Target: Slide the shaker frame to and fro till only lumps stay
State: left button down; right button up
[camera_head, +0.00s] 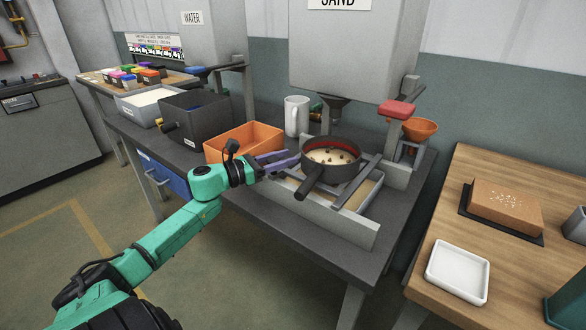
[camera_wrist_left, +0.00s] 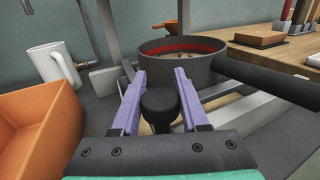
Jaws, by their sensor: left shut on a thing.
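The shaker frame (camera_head: 357,182) is a set of grey rails on the dark bench, over a pale tray bed. A round dark sieve (camera_head: 338,173) with a red inner band and a long black handle rests on its rails. Pale sand with several dark lumps shows inside it. My left gripper (camera_head: 283,162) reaches the frame's left end, beside the sieve. In the left wrist view its purple fingers (camera_wrist_left: 161,98) are shut around a black round knob (camera_wrist_left: 160,104), seemingly the frame's handle. The sieve (camera_wrist_left: 180,58) stands just beyond. My right gripper is not in view.
An orange bin (camera_head: 243,141) stands close to the left gripper, with a white mug (camera_head: 296,116) behind. The sand hopper (camera_head: 352,45) hangs above the back of the frame. A wooden table (camera_head: 500,237) with a white dish (camera_head: 457,271) and brick (camera_head: 505,206) is at right.

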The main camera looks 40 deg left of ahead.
pick_arm(q)
jog(key=a+b, duration=0.1)
jog(key=a, duration=0.2)
jog(key=shift+c, duration=2.1)
grip_release()
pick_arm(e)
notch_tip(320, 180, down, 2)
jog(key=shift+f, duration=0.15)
pick_arm(q)
jog(key=shift+s, duration=0.1)
jog(key=v, duration=1.4)
jog(key=shift+s+a, duration=0.2)
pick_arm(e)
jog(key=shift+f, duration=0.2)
